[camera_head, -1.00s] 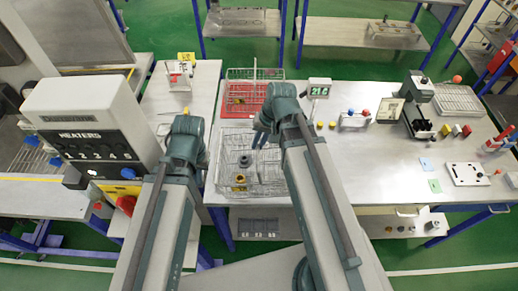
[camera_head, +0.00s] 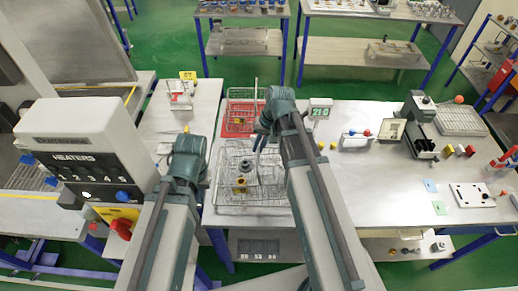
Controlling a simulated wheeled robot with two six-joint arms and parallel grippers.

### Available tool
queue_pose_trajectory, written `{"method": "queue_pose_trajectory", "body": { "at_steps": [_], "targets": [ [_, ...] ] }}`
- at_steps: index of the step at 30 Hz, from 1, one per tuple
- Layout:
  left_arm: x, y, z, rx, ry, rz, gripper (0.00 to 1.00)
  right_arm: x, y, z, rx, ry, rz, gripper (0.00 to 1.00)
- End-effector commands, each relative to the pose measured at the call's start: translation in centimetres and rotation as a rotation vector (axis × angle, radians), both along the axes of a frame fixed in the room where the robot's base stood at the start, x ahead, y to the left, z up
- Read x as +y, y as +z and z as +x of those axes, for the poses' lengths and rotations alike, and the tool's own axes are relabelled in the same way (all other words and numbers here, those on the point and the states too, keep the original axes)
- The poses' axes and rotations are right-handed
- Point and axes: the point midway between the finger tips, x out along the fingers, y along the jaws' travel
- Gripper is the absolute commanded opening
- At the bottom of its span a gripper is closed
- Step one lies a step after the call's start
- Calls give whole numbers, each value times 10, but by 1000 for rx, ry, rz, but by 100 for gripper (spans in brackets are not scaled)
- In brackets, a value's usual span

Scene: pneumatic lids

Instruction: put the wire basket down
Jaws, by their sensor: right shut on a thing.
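The silver wire basket (camera_head: 226,194) is at the left end of the long metal table, with dark and yellow parts inside it. My right gripper (camera_head: 261,143) is at the basket's far side, mostly behind my own right arm, and is shut on the basket. The exact grip spot is too small to tell, as is whether the basket's bottom touches the table. My left arm is raised left of the basket; its gripper fingers are hidden behind the arm.
A red tray (camera_head: 232,128) with wire racking is just behind the basket. A heater box (camera_head: 80,130) stands at the left.

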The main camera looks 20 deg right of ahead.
Motion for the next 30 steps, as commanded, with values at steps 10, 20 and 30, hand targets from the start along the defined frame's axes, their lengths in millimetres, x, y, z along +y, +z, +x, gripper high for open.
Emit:
{"method": "queue_pose_trajectory", "body": {
  "at_steps": [10, 20, 30],
  "targets": [
    [0, -19, 0, -1, 2, 0, 0, -2, -19, 4, 0, 0, 1, 0],
    [0, -36, 0, -2, 4, -1, 0, -3, -36, 4, 0, -1, 2, 0],
    [0, -36, 0, -2, 4, -1, 0, -3, -36, 4, 0, -1, 0, 42]
  ]
}}
